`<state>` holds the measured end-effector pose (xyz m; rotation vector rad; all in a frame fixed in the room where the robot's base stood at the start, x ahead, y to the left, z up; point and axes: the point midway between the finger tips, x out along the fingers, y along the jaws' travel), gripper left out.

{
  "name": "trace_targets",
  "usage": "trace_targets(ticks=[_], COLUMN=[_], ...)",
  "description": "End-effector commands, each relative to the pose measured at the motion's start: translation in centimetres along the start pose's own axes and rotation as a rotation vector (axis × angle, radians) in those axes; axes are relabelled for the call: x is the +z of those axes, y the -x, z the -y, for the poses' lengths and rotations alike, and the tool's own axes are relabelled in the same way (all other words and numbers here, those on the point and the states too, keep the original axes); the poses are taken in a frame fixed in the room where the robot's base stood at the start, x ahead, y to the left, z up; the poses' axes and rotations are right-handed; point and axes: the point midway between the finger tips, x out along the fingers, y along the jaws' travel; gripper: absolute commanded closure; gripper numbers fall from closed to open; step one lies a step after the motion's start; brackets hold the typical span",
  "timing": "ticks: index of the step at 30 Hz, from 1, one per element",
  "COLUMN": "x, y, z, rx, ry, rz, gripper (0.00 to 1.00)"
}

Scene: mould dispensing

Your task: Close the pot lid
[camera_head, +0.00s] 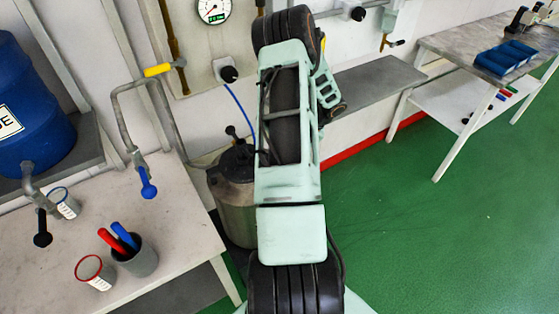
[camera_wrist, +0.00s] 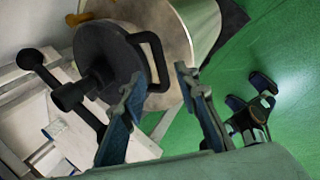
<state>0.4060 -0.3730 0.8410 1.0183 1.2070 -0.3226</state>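The grey metal pot (camera_head: 232,212) stands on the floor beside the left table, partly hidden behind my arm in the head view. Its dark lid (camera_head: 236,157) with a black knob shows at the pot's top. In the wrist view the dark round lid (camera_wrist: 108,58) has a loop handle (camera_wrist: 158,58) and lies over the pale pot top (camera_wrist: 167,28); I cannot tell whether it is fully seated. My gripper (camera_wrist: 160,74) is open, its two fingers apart near the loop handle, with nothing clearly held. The head view does not show the fingers clearly.
The left table (camera_head: 175,225) holds a grey cup (camera_head: 141,262) with red and blue tools, a red-rimmed beaker (camera_head: 95,272) and another beaker (camera_head: 64,203). A blue barrel (camera_head: 32,110) stands behind. A grey shelf (camera_head: 375,83) lies right of my arm. The green floor (camera_head: 430,230) is open.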

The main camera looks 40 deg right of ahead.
Motion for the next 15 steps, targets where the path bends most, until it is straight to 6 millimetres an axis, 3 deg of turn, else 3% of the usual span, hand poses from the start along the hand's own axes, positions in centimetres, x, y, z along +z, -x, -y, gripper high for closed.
trace_targets(ticks=[6,15], x=[0.1,0.0], y=[4.9,8.5], z=[0.0,-0.1], rx=[-0.001,0.0], ry=[0.001,0.001], rz=[0.004,0.002], gripper=[0.71,0.71])
